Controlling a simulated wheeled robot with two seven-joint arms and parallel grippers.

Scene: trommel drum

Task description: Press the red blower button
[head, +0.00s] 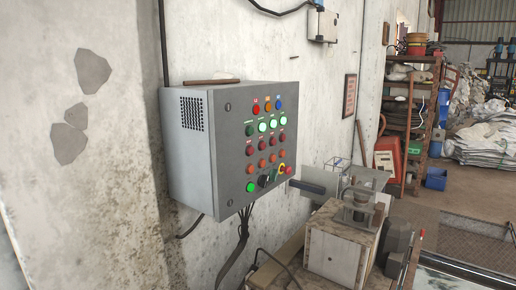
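A grey control box (226,157) is fixed to the wall left of the middle, its front turned to the right. The front carries rows of round lamps and buttons. A row of dark red buttons (263,145) lies under a row of mostly lit green ones (262,127). Orange-red buttons (262,163) sit below these. A red knob with a yellow surround (288,170) is at the lower right. The labels are too small to read, so I cannot tell which red button is the blower's. Neither of my grippers shows.
Dark cables (240,243) hang below the box. A wooden block with a metal fitting (340,239) stands at the lower right. A rusty shelf (407,120) and pale sacks (487,133) are farther back. The floor (425,207) right of the block is partly open.

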